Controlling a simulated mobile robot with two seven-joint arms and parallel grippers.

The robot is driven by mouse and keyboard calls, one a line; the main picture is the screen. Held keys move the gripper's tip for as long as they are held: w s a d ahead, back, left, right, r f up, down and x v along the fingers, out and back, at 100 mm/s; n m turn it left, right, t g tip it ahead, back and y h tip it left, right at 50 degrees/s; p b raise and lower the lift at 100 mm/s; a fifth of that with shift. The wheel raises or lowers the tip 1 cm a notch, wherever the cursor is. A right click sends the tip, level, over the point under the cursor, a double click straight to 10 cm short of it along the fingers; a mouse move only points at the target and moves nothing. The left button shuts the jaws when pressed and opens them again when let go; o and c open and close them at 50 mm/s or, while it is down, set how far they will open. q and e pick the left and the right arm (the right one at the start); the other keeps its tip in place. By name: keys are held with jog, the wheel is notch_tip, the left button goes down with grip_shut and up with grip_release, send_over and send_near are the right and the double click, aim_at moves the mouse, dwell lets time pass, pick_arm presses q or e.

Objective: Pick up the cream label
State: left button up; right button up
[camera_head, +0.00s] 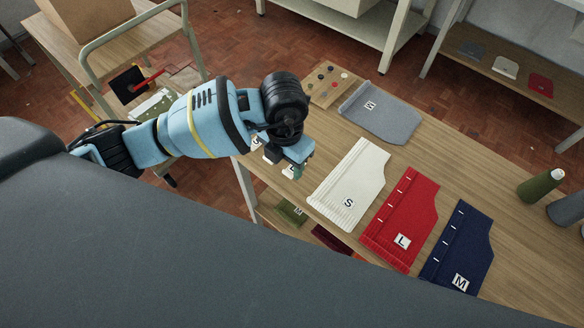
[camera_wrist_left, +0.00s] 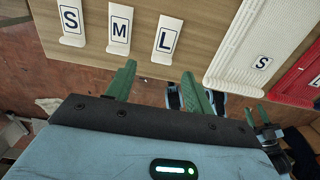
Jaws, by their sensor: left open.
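Three cream-white labels lie in a row near the table edge in the left wrist view: an S label (camera_wrist_left: 70,22), an M label (camera_wrist_left: 119,26) and an L label (camera_wrist_left: 166,38). All three are similarly pale, so I cannot tell which one is meant. My left gripper (camera_wrist_left: 158,70) is open and empty, its green fingers just off the table edge, below the M and L labels in that view. In the head view the left gripper (camera_head: 296,172) hangs at the table's near-left edge and partly hides the labels.
The wooden table (camera_head: 465,165) holds a grey panel (camera_head: 385,118), a cream panel (camera_head: 350,180) marked S, a red panel (camera_head: 405,215) marked L and a navy panel (camera_head: 460,245) marked M. A button board (camera_head: 325,85) sits at its far-left end.

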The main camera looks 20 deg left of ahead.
aim_at(287, 174)
pick_arm(q)
notch_tip(287, 174, down, 3)
jog(key=shift+f, duration=0.15)
jog(key=c, duration=1)
jog(key=shift+c, duration=0.2)
jog(key=shift+r, duration=0.6)
jog(key=shift+s+d+r, duration=0.25)
jog(key=shift+r, duration=0.4)
jog(key=shift+s+d+r, duration=0.2)
jog(key=shift+s+r, duration=0.05)
jog(key=shift+r, duration=0.35)
jog(key=s+d+r, duration=0.1)
jog(key=s+d, duration=0.8)
jog(key=s, duration=0.2)
jog(key=shift+s+d+r, duration=0.2)
jog(key=shift+s, duration=0.05)
